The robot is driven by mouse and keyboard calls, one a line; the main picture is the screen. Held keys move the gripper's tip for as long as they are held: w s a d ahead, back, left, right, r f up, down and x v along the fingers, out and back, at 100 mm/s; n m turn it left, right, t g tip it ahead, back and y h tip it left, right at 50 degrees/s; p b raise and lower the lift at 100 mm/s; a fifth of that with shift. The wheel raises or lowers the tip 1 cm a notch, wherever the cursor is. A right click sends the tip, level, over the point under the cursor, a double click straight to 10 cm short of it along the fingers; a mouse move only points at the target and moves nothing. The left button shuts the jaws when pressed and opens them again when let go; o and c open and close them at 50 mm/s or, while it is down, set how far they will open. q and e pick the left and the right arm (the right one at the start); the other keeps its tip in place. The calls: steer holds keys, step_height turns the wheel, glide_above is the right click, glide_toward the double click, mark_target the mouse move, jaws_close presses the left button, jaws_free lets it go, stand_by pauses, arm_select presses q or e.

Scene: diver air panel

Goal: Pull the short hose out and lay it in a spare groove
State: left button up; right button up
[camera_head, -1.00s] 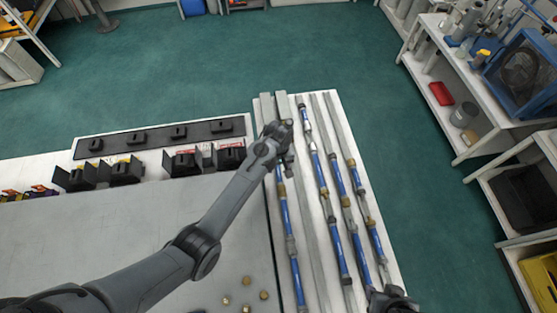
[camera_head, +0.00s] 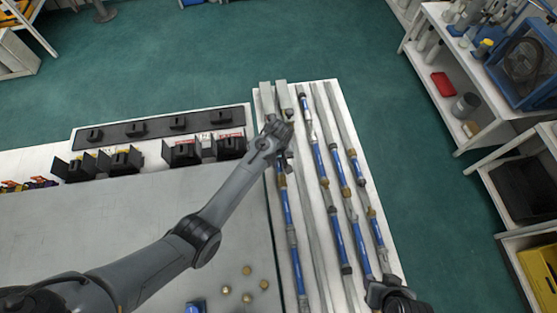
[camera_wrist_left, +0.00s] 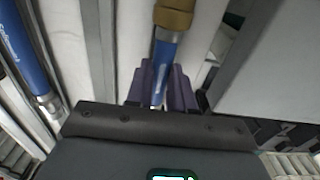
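Several blue hoses with brass and grey fittings lie lengthwise in grooves of the rack (camera_head: 345,130) on the right. My left gripper (camera_head: 287,150) is over the leftmost hose line (camera_head: 285,208), near a brass fitting. In the left wrist view, the purple fingertips (camera_wrist_left: 162,85) stand close on either side of a blue hose (camera_wrist_left: 164,50) just below its brass fitting (camera_wrist_left: 174,14). I cannot tell whether they grip it. Another blue hose (camera_wrist_left: 25,55) lies to its left. My right gripper (camera_head: 395,293) is partly in view at the bottom edge; its fingers are unclear.
Grey rails with bare stretches run between the hoses. A grey worktop (camera_head: 130,220) lies to the left, with several small brass pieces (camera_head: 247,298) and a blue object (camera_head: 195,307) near its front. Black holders (camera_head: 185,152) line its back edge. Shelving stands at the far right.

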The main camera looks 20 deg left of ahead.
arm_select(q)
jaws_close()
steer(key=shift+w+a+f+b, duration=0.15)
steer(key=shift+a+f+b, duration=0.1)
steer(key=shift+a+b, duration=0.1)
steer(key=shift+w+a, duration=0.25)
steer(key=shift+w, duration=0.4)
steer(key=shift+w+a+b, duration=0.1)
steer(key=shift+b, duration=0.3)
steer(key=shift+a, duration=0.1)
